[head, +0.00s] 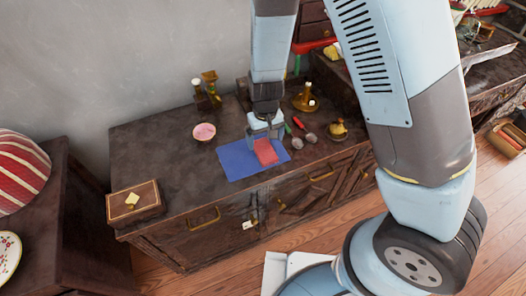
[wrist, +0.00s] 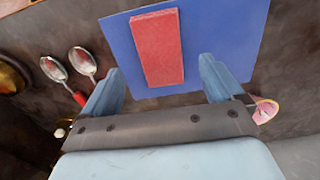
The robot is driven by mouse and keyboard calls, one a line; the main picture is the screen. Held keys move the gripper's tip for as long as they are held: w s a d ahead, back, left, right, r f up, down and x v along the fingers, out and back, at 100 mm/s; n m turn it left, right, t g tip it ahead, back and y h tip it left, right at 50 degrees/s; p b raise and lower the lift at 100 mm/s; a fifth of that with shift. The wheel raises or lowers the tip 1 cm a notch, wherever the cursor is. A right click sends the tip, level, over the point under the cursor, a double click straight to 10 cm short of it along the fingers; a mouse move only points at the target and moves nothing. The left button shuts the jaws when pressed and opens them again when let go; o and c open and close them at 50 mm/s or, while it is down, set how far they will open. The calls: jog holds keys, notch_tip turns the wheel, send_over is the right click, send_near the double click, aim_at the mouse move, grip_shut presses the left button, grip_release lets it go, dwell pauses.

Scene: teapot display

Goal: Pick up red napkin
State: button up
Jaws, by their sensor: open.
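The red napkin (head: 265,151) is a folded rectangle lying on a blue mat (head: 236,166) on top of the dark wooden cabinet. In the wrist view the napkin (wrist: 158,48) lies ahead of and between the two fingers, apart from them, on the blue mat (wrist: 220,40). My gripper (head: 264,136) is open and empty, just above the mat at the napkin's far end. Both fingers of my gripper (wrist: 160,85) show in the wrist view.
A pink bowl (head: 204,132) stands left of the mat. Spoons (wrist: 72,68) with a red handle lie beside it on the other side. Brass pieces (head: 338,128) stand to the right and back. A wooden box (head: 134,202) sits at the left; the top between is clear.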

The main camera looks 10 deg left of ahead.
aim_at(264, 150)
jog(key=shift+a+f, duration=0.1)
jog(key=shift+f, duration=2.35)
jog(key=shift+c, duration=0.2)
jog(key=c, duration=1.1)
jog(key=shift+r, duration=0.15)
